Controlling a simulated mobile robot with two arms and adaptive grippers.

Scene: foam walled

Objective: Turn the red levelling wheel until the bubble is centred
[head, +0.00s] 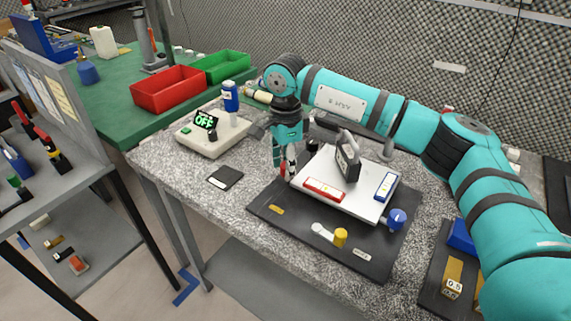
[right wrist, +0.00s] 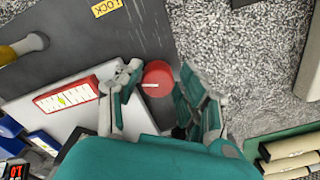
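The red levelling wheel (right wrist: 158,79), with a white mark on its top, sits at the corner of the white plate (head: 352,205). In the head view my gripper mostly hides it. My right gripper (head: 287,172) points down over it; in the right wrist view its fingers (right wrist: 161,72) stand on either side of the wheel, apart, with small gaps seeming to show. The red-framed level vial (head: 323,190) lies on the plate and shows in the right wrist view (right wrist: 66,96); its bubble's exact place is too small to tell. My left gripper is out of view.
A blue wheel (head: 397,219), blue vial (head: 384,186), yellow knob (head: 341,238) and upright dark gauge (head: 348,160) are near the plate on the dark base (head: 300,222). A device reading OFF (head: 207,143) stands behind left. Red (head: 168,90) and green bins (head: 222,67) stand further back.

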